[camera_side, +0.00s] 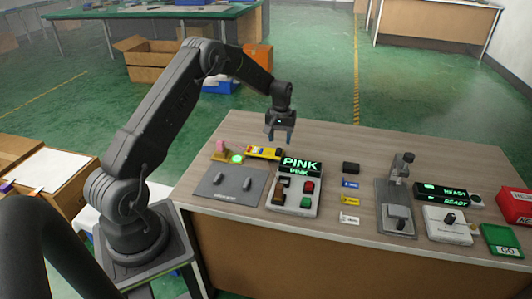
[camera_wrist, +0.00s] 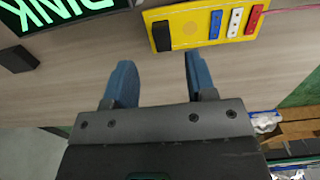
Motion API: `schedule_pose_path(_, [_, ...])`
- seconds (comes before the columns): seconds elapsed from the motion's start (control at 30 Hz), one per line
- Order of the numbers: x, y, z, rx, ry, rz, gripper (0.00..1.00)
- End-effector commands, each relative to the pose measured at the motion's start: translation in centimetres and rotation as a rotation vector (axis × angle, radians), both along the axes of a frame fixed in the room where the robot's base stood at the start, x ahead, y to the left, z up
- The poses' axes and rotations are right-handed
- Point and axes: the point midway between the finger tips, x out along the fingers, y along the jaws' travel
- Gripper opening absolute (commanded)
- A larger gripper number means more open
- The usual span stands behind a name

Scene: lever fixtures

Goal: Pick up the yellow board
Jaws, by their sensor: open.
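The yellow board (camera_side: 257,152) lies at the back left of the table, behind the PINK display, in the side view. In the wrist view the yellow board (camera_wrist: 189,26) is at the top, with a black block at its left and blue, white and red strips at its right. My gripper (camera_side: 280,138) is above the table near the board's right end. In the wrist view its two blue fingers (camera_wrist: 158,68) are spread, with only bare table between them, and the board lies beyond the fingertips, apart from them.
The panel with the PINK display (camera_side: 300,166) stands in front of the board. A grey plate (camera_side: 228,187) with two levers is at the left. A pink block and a green light (camera_side: 236,158) sit beside the board.

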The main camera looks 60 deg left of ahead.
Motion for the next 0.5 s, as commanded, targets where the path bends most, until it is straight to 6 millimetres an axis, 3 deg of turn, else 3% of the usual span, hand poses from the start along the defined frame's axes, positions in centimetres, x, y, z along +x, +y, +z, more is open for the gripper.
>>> schedule_pose_path(0.5, [-0.4,0.1,-5.2,-0.001,-0.002,-0.001,0.51])
